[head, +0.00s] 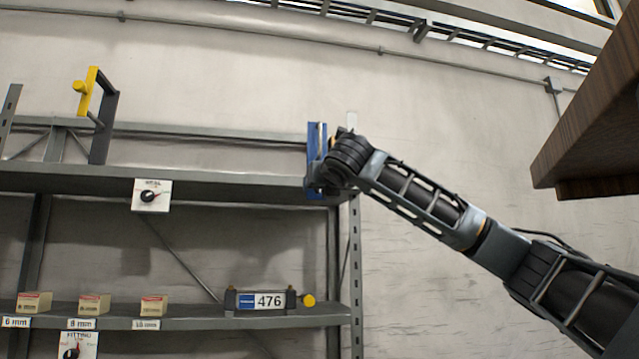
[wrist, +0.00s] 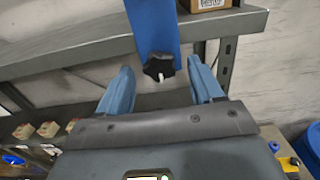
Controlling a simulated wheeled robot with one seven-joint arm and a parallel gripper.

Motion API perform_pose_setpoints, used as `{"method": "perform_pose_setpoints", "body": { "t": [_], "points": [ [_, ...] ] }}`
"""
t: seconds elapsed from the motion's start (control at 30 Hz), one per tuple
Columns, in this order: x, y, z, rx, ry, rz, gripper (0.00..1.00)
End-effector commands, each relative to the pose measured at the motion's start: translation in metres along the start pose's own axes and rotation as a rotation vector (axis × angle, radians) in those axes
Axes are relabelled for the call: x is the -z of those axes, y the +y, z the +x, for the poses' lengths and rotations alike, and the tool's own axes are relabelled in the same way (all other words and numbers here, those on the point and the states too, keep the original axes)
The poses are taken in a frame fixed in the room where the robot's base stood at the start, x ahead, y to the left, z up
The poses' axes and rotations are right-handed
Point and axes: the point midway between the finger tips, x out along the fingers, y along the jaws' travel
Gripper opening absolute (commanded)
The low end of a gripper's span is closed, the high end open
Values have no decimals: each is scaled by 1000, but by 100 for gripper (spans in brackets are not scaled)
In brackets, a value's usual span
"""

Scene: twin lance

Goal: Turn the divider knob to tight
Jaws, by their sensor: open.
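A black lobed knob (wrist: 158,68) sits at the lower end of a blue upright strip (wrist: 153,25) at the shelf's edge in the wrist view. Its white pointer mark faces down in that picture. No "tight" label is readable beside it. My gripper (wrist: 160,77) is open, its two blue fingers on either side of the knob with visible gaps, not gripping it. In the head view the blue strip (head: 316,145) stands at the right end of the upper shelf, with my wrist right beside it; the knob is hidden there.
The upper shelf (head: 230,182) carries a white dial plate (head: 165,187) and a yellow-handled frame (head: 88,90). The lower shelf (head: 200,323) holds small boxes, a unit marked 476 (head: 262,300) and another dial plate (head: 86,343). A brown wooden edge (head: 590,135) overhangs at upper right.

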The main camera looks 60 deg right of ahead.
Motion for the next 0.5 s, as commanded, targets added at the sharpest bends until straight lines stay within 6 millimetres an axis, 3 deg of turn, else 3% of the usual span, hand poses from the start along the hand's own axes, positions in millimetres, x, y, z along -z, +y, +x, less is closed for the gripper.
{"method": "perform_pose_setpoints", "body": {
  "t": [0.2,0.5],
  "points": [
    [-1,0,21,-1,-1,2,66],
    [0,1,24,-1,-1,1,66]
  ]
}}
